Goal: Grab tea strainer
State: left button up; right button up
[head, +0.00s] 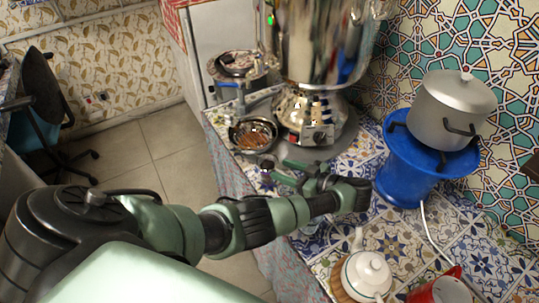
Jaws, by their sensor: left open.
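A dark, round, shallow piece with a brownish inside (253,135) lies on the tiled counter, left of the samovar's base. It may be the tea strainer, but I cannot tell for sure. My right gripper is not in view.
A blue stand (404,180) bears a grey lidded pot (446,112) on the right. A white teapot (366,275) sits near the front, beside a red item (440,290). A round tray (262,73) with dishes is at the back left. Patterned tile between them is clear.

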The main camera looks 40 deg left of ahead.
pick_arm(q)
jog(key=shift+a+f, duration=0.25)
jog(key=shift+a, duration=0.4)
grip_shut()
jog(key=shift+r, duration=0.1)
